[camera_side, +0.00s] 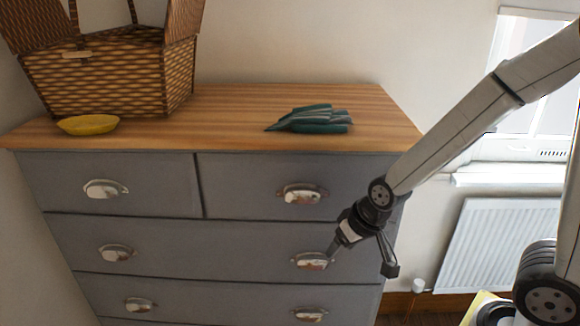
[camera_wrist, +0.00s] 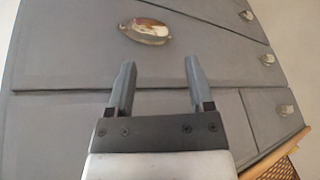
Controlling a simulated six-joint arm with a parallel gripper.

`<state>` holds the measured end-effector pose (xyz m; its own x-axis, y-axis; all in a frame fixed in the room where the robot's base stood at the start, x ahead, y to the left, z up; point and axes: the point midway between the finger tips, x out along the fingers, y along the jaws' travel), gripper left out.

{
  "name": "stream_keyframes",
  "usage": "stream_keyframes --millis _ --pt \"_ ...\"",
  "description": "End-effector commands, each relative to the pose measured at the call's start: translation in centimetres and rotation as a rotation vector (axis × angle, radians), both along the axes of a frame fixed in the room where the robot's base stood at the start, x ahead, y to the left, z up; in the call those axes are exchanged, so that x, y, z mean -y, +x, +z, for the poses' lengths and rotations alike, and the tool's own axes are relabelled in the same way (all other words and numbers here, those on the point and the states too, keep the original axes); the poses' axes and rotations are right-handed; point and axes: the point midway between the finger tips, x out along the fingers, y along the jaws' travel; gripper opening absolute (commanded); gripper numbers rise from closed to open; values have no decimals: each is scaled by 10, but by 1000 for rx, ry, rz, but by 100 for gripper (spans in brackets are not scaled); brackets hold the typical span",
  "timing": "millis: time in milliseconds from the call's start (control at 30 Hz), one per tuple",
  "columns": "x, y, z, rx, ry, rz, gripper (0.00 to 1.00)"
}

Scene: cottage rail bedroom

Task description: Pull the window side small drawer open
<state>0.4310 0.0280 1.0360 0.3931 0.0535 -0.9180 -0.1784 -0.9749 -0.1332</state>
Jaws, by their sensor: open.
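The window side small drawer (camera_side: 240,180) is the grey top-row drawer on the right in the side view, and it looks closed. Its metal cup handle (camera_side: 302,194) is clear to see there. My gripper (camera_side: 360,262) is open and empty, below and right of that handle, in front of the wide drawer underneath. In the wrist view, which is upside down, the open fingers (camera_wrist: 159,62) overlap the wide drawer. The small drawer (camera_wrist: 55,125) shows low in that view, and its handle is hidden, seemingly behind my gripper body.
The wide drawer's cup handle (camera_side: 311,261) is close beside one finger; a cup handle also shows in the wrist view (camera_wrist: 145,32). A wicker basket (camera_side: 105,85), yellow bowl (camera_side: 88,125) and teal cloth-like bundle (camera_side: 310,120) sit on the dresser top. A radiator (camera_side: 500,240) stands right.

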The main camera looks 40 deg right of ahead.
Motion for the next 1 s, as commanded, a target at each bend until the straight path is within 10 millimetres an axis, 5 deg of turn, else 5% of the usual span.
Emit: stream_keyframes --millis 500,1000 --pt "-54 88 20 459 365 -629 68" --pt "-61 102 41 886 611 -1131 68"
